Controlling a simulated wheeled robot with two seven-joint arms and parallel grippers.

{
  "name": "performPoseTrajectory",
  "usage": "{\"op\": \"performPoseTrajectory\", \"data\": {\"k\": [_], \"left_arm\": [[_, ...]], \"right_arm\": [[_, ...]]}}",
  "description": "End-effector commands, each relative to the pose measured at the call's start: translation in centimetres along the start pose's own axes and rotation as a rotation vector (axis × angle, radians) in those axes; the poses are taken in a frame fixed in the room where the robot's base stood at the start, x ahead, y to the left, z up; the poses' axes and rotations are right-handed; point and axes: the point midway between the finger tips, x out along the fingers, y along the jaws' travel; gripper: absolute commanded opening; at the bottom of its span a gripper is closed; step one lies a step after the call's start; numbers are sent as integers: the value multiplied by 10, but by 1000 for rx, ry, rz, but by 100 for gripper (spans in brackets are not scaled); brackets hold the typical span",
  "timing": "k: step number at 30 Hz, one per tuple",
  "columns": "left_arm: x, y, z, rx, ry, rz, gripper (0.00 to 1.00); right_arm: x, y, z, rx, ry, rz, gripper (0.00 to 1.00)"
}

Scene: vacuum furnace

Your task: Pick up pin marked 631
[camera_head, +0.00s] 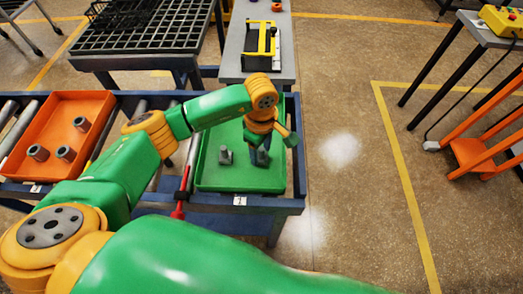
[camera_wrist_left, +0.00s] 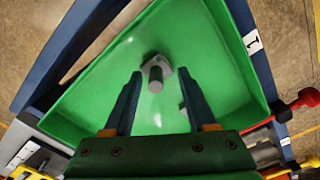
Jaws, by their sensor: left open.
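A grey pin with a flat base (camera_head: 226,156) stands in the green tray (camera_head: 215,180). My left gripper (camera_head: 261,158) reaches down into the tray to the right of this pin. In the left wrist view my gripper (camera_wrist_left: 160,80) is open, with its fingers spread. A grey pin (camera_wrist_left: 157,74) lies just beyond and between the fingertips, apparently not held. Part of another grey piece (camera_wrist_left: 184,112) shows behind the right finger. No number can be read on any pin, so I cannot tell which is 631. My right gripper is not in view.
An orange tray (camera_head: 58,120) with several grey cylindrical parts lies at the left on the roller table. A black grid table (camera_head: 145,30) and a grey bench with a yellow fixture (camera_head: 262,42) stand behind.

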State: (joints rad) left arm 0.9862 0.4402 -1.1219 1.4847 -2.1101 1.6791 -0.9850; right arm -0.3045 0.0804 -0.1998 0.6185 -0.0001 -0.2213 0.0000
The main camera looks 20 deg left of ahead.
Motion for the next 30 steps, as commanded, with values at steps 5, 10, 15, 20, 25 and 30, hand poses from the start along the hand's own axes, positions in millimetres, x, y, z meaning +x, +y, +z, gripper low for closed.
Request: {"op": "performPoseTrajectory", "data": {"k": [5, 10, 15, 20, 25, 30], "left_arm": [[4, 0, 0, 0, -1, 2, 57], [4, 0, 0, 0, -1, 2, 27], [4, 0, 0, 0, -1, 2, 0], [4, 0, 0, 0, -1, 2, 0], [4, 0, 0, 0, -1, 2, 0], [4, 0, 0, 0, -1, 2, 0]], "right_arm": [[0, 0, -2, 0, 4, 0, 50], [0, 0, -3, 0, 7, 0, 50], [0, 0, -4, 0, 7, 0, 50], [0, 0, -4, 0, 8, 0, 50], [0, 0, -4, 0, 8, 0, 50], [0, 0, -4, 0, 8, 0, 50]]}}
